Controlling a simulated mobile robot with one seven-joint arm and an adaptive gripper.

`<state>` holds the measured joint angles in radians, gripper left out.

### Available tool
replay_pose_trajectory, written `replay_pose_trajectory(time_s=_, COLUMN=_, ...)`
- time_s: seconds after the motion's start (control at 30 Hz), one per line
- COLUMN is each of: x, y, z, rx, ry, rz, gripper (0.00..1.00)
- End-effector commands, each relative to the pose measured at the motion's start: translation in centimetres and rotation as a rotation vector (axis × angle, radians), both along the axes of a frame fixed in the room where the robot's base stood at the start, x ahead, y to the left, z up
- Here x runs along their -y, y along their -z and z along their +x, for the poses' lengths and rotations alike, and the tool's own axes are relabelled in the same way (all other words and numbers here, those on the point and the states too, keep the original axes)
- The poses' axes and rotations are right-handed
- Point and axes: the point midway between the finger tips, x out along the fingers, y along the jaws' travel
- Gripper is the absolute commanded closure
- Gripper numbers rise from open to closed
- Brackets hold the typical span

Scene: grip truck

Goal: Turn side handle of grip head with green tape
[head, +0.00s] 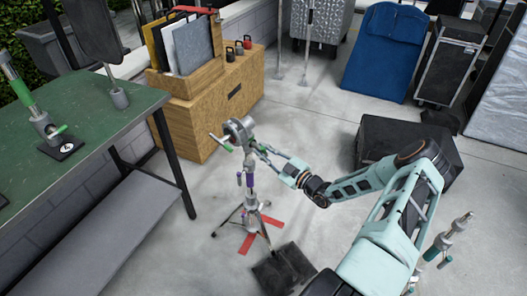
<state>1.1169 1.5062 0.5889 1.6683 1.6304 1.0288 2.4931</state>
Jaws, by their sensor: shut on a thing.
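A silver grip head (239,129) sits on top of an upright stand (251,184) with purple tape on its post. A handle with green tape (227,147) sticks out at the lower left of the head. My gripper (262,150) reaches in from the right and is shut at the head's right side, just below the round disc. The part between its fingers is small and mostly hidden, so I cannot tell exactly which part it is. The green-taped end on the left is clear of my fingers.
A green-topped table (85,105) at the left bears another green-taped metal piece (22,92). A wooden cart (215,115) stands behind the stand. Red tape (270,221) and a dark sandbag (283,270) lie by its legs. A black case (385,145) is behind my arm.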

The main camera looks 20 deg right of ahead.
Motion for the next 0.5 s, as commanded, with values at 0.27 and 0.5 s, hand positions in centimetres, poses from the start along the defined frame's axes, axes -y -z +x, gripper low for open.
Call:
replay_pose_trajectory(time_s=0.27, x=0.03, y=0.06, z=-0.03, rx=-0.051, ry=-0.002, rz=0.103, gripper=1.00)
replay_pose_trajectory(time_s=0.5, x=0.03, y=0.08, z=-0.04, rx=-0.065, ry=-0.003, rz=0.133, gripper=1.00)
